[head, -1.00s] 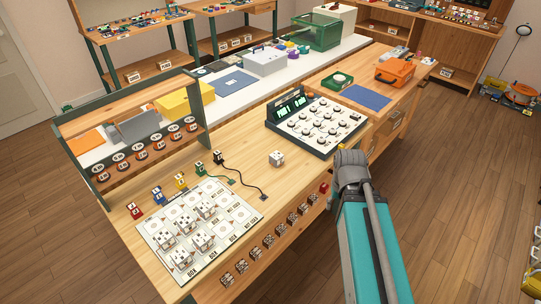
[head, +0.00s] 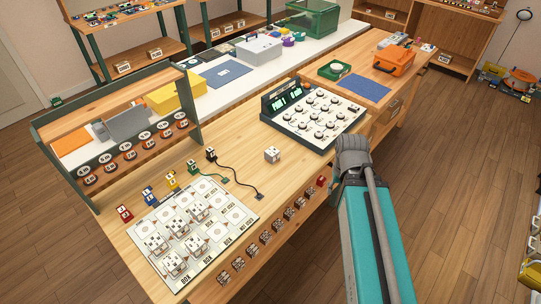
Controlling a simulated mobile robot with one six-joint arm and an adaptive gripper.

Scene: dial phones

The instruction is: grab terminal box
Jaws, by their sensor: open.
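A small white cube with dark round terminals, which looks like a terminal box (head: 272,154), stands alone on the wooden bench between the dial console and the printed board. Several similar white boxes (head: 197,211) stand on the left part of the printed board (head: 236,238). My teal arm with its grey joint rises at the right, beside the bench's front edge. The fingers of my gripper do not show, and nothing is seen held.
A dial console (head: 318,118) stands behind the lone box, to the right. Black and green cables (head: 243,182) lie left of it. A shelf rack (head: 118,125) stands at the bench's left. Bare wood surrounds the lone box.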

